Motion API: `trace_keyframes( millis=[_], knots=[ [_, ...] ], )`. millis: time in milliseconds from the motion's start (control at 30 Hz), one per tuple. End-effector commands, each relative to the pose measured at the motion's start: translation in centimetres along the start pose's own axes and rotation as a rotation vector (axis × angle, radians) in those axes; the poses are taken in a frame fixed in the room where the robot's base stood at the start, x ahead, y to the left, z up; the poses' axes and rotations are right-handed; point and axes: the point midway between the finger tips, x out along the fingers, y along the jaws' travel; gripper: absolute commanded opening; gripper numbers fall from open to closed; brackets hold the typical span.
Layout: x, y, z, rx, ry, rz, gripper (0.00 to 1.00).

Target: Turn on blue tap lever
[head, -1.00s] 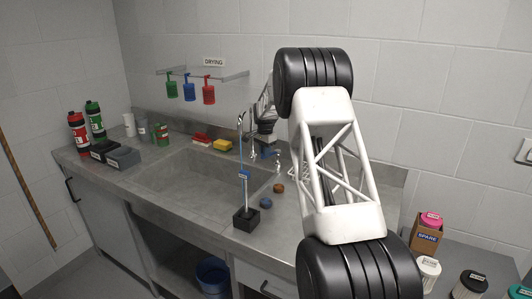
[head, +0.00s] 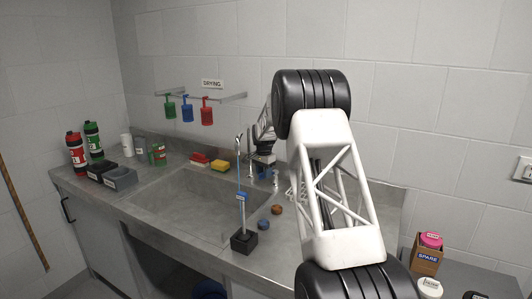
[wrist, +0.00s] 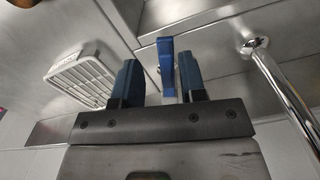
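The blue tap lever (wrist: 166,66) is upright in the wrist view, between the two dark blue fingers of my gripper (wrist: 156,68). The fingers are apart. A gap shows left of the lever, and the right finger is very close to it; I cannot tell whether they touch. In the head view my gripper (head: 263,168) is low over the back of the sink counter, beside the tap. The lever cannot be told apart from the fingers there. The chrome spout (wrist: 283,88) runs down the right of the wrist view.
A white rack (wrist: 82,78) lies left of the fingers in the wrist view. A black-based stand (head: 243,241) is at the sink's front edge, with a blue cap (head: 264,224) and a brown cap (head: 277,209) nearby. Sponges (head: 219,165) lie behind the sink basin (head: 190,205).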

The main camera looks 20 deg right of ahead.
Motion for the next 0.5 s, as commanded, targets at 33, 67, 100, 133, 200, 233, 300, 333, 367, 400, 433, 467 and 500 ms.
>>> trace_keyframes(
  millis=[33,67,100,133,200,233,300,333,367,400,433,467,500],
  knots=[
    [-0.1,0.2,0.0,-0.018,0.001,-0.001,0.38],
    [-0.1,0.3,0.0,-0.034,0.0,0.0,0.38],
    [0.0,0.5,0.0,-0.053,0.0,0.0,0.38],
    [0.0,0.6,0.0,-0.068,0.0,0.0,0.38],
    [0.0,0.9,-0.1,-0.106,0.0,-0.001,0.38],
    [0.0,1.0,-0.1,-0.122,0.0,0.0,0.38],
    [0.1,1.4,-0.1,-0.158,-0.001,0.001,0.38],
    [0.0,1.5,-0.1,-0.172,0.0,0.0,0.38],
    [0.0,1.6,-0.2,-0.187,0.0,0.0,0.38],
    [0.0,1.8,-0.2,-0.207,0.0,0.0,0.38],
    [-0.2,1.8,-0.2,-0.214,0.0,0.0,0.38],
    [-0.7,1.7,-0.2,-0.212,0.001,-0.001,0.38],
    [-1.2,1.7,-0.2,-0.212,0.001,-0.002,0.38]
  ],
)
